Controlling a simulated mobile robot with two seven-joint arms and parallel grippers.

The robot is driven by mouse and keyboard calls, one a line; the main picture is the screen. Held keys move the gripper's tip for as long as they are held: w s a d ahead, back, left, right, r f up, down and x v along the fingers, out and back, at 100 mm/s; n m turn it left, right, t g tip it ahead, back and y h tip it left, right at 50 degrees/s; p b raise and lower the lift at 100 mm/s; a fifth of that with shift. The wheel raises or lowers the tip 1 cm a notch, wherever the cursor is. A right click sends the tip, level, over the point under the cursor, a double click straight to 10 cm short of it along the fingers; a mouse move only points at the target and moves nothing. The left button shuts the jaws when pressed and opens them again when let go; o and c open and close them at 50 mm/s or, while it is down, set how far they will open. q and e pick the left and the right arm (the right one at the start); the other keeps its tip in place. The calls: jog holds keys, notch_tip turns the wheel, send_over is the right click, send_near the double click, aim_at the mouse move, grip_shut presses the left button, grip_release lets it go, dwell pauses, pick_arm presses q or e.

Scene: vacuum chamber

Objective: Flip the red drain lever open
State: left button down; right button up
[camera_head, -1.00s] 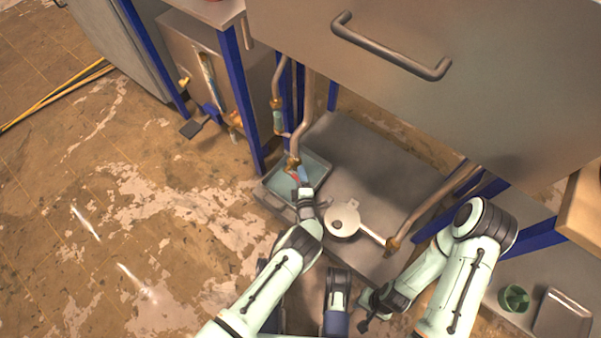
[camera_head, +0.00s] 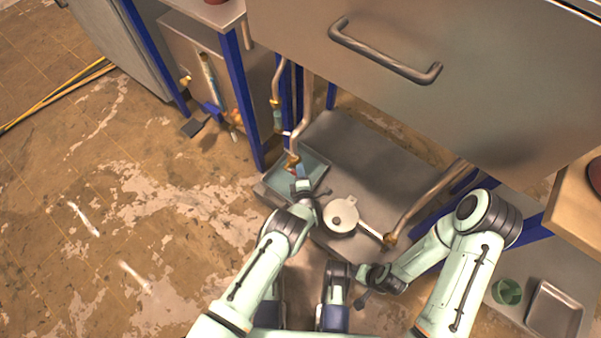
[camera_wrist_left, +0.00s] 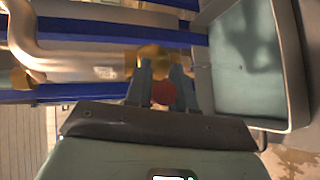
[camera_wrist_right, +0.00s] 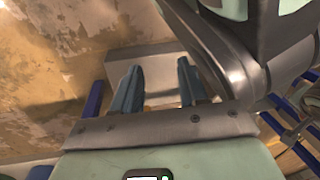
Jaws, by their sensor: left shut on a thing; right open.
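The red drain lever (camera_wrist_left: 164,93) shows in the left wrist view between the fingers of my left gripper (camera_wrist_left: 162,74), which is shut on it. Behind it is the brass valve (camera_wrist_left: 152,55) on the drain pipe. In the head view my left gripper (camera_head: 299,172) is at the brass pipe end (camera_head: 292,160), above the teal tray (camera_head: 314,167); the hand mostly hides the lever there. My right gripper (camera_head: 363,299) is low at the right of centre. It is open and empty in the right wrist view (camera_wrist_right: 160,70).
A round metal pan (camera_head: 340,214) with a handle lies on the grey platform (camera_head: 365,165) right of the tray. A second bent pipe (camera_head: 425,203) ends near its handle. The chamber front with its handle (camera_head: 385,55) overhangs the platform. Blue legs (camera_head: 244,100) stand left.

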pick_arm(q)
jog(key=g+p, duration=0.1)
jog(key=r+n+g+h, duration=0.1)
jog(key=r+n+h+p, duration=0.1)
jog(key=shift+w+a+r+g+p, duration=0.25)
jog(key=shift+w+a+g+p, duration=0.1)
jog(key=shift+w+a+g, duration=0.05)
pick_arm(e)
jog(key=w+a+r+t, duration=0.1)
jog(key=w+r+t, duration=0.1)
jog(key=w+r, duration=0.3)
jog(key=shift+w+r, duration=0.35)
jog(key=shift+w, duration=0.1)
jog(key=shift+s, duration=0.1)
pick_arm(q)
jog(key=c, duration=1.1)
grip_release()
jog(key=shift+o, duration=0.2)
jog(key=shift+s, duration=0.15)
jog(key=p+v, duration=0.5)
jog(key=v, duration=0.8)
pick_arm(e)
jog(key=s+a+r+n+g+y, duration=0.1)
jog(key=s+a+r+g, duration=0.1)
jog(key=s+a+r, duration=0.2)
jog(key=shift+s+a+r+g, duration=0.25)
jog(key=shift+s+r, duration=0.85)
jog(key=shift+s, duration=1.1)
